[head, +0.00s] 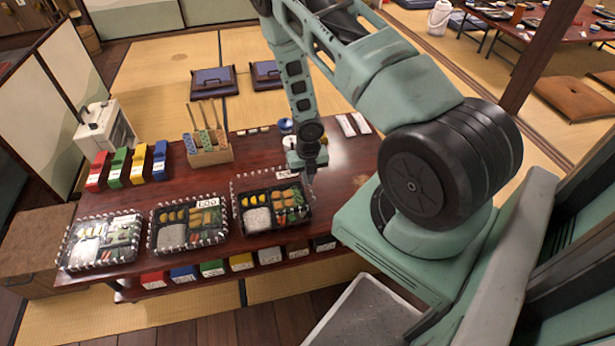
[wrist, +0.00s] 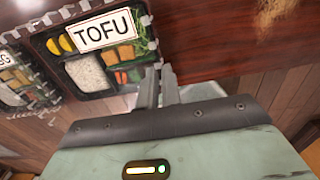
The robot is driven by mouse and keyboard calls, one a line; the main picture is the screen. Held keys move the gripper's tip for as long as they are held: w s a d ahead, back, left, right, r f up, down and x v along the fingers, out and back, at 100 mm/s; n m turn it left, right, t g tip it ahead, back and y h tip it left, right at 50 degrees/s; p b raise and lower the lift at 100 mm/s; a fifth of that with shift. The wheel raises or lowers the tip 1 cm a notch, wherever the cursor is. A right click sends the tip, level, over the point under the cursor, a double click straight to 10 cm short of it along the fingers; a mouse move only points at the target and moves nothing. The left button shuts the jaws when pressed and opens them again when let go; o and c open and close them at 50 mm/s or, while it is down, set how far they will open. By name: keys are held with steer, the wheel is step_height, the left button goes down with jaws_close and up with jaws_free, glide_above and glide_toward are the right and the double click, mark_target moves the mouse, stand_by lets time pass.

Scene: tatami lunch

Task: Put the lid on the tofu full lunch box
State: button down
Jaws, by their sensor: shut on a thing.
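The tofu lunch box (head: 263,233) is a black tray at the right end of the row, filled with rice, yellow slices, brown-orange pieces, greens and red bits. A clear lid with a beaded edge and a white TOFU label (head: 287,174) is over it, offset toward the box's far side. The label also shows in the wrist view (wrist: 104,30), above the box's food. My gripper (head: 311,180) is shut on the lid's edge at the right of the box. Its fingers also show in the wrist view (wrist: 160,82). Whether the lid touches the tray cannot be told.
Two other lunch boxes with clear lids, the middle one (head: 188,224) and the left one (head: 103,240), stand to the left. Behind are a wooden holder (head: 207,155) and several coloured boxes (head: 138,164). Several small boxes line the shelf below. The table's right part is mostly clear.

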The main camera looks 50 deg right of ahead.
steer(key=shift+f+b, duration=1.6)
steer(key=shift+f, duration=0.45)
steer(key=shift+f+b, duration=0.55)
steer(key=shift+f, duration=0.7)
stand_by(1.1)
steer(key=c, duration=0.9)
jaws_free()
steer(key=shift+c, duration=0.2)
steer(key=shift+r, duration=0.1)
steer(key=shift+r+p, duration=3.7)
steer(key=shift+r, duration=0.3)
